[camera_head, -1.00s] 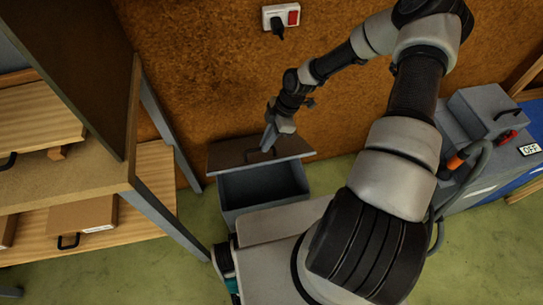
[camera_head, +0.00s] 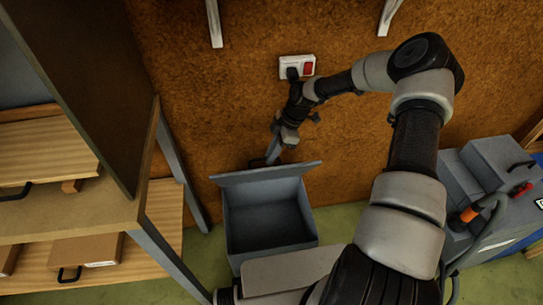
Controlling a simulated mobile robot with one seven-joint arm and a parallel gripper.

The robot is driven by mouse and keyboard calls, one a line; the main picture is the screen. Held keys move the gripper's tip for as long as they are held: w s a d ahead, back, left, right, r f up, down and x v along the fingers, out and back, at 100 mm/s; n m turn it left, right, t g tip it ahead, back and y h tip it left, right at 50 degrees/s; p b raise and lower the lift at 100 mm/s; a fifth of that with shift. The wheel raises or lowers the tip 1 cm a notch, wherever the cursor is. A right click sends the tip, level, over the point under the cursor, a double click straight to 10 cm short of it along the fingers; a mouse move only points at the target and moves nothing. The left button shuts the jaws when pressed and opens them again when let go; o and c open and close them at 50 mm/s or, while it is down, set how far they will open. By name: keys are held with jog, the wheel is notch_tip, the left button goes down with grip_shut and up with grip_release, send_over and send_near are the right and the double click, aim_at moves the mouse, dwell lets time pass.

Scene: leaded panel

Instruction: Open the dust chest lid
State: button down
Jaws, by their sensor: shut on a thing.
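The dust chest (camera_head: 268,222) is a grey open-topped box on the floor against the brown wall. Its lid (camera_head: 265,173) stands raised at the back, its grey inner side facing me, and the inside of the chest is visible and looks empty. My gripper (camera_head: 272,156) is at the lid's top edge, on its far side, shut on the lid handle. The handle and the fingertips are mostly hidden behind the lid.
A wooden shelf unit (camera_head: 88,205) with boxes stands at the left, its grey leg close to the chest. A wall socket (camera_head: 297,67) with a plug and red switch is above my gripper. A grey machine (camera_head: 490,180) with a hose stands at the right.

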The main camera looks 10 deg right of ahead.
jog(key=shift+d+f, duration=0.3)
jog(key=shift+f, duration=0.05)
jog(key=c, duration=1.8)
grip_release()
jog(key=shift+w, duration=0.15)
jog(key=shift+c, duration=0.2)
jog(key=shift+a+r, duration=0.1)
jog(key=shift+r, duration=0.1)
jog(key=p+v, duration=0.1)
jog(key=v, duration=0.6)
jog(key=shift+r, duration=0.1)
jog(key=shift+c, duration=0.3)
